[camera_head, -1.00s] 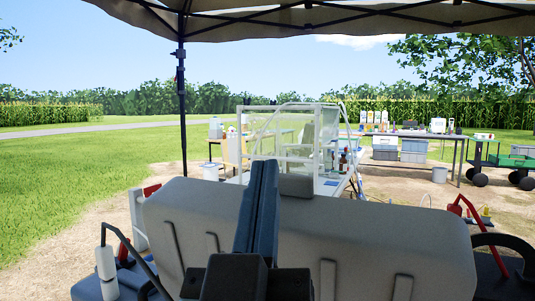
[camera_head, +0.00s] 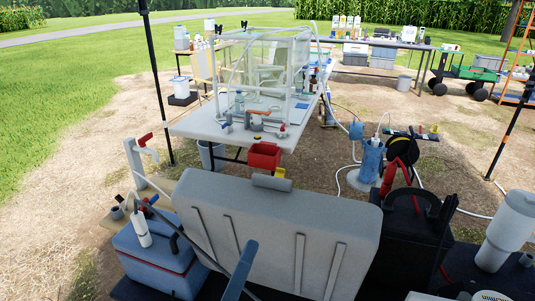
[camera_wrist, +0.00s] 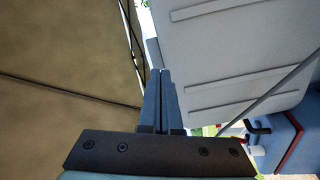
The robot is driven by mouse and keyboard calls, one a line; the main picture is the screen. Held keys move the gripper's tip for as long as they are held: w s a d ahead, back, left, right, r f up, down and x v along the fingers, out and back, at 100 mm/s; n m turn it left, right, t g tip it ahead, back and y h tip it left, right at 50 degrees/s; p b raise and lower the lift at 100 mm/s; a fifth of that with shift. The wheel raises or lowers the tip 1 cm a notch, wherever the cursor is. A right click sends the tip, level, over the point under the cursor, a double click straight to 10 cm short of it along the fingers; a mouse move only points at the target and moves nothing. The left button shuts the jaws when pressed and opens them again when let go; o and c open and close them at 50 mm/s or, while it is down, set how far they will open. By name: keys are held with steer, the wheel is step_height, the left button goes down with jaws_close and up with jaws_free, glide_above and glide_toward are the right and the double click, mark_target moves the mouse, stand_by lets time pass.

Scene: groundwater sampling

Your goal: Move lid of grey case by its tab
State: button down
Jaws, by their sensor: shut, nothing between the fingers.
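The light grey lid (camera_head: 285,235) of the grey case stands raised across the lower middle of the head view, its ribbed face towards me. Its tab (camera_head: 272,182) is a grey rounded piece at the middle of the top edge. The case body is hidden or out of frame. My gripper (camera_head: 250,245) shows as blue-grey fingers in front of the lid's ribbed face, below the tab. In the wrist view my gripper (camera_wrist: 160,72) has its fingers together and empty. The ribbed lid (camera_wrist: 235,50) fills the upper right there; the tab is not visible in that view.
A blue cooler (camera_head: 160,260) stands left of the lid, a black case (camera_head: 415,235) and a white cylinder (camera_head: 508,230) to the right. Behind the lid is a white table (camera_head: 190,124) with a red bin (camera_head: 264,156). A canopy pole (camera_head: 158,90) rises at left.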

steer(key=s+a+r+n+p, duration=0.1)
steer(key=s+n+p, duration=0.2)
steer(key=n+p, duration=0.1)
steer(key=p, duration=0.4)
glide_toward(273, 182)
steer(key=x, duration=0.5)
steer(key=shift+w, duration=0.1)
steer(key=shift+x, duration=0.8)
steer(key=shift+f, duration=0.1)
steer(key=shift+w+p, duration=0.1)
steer(key=shift+p, duration=0.25)
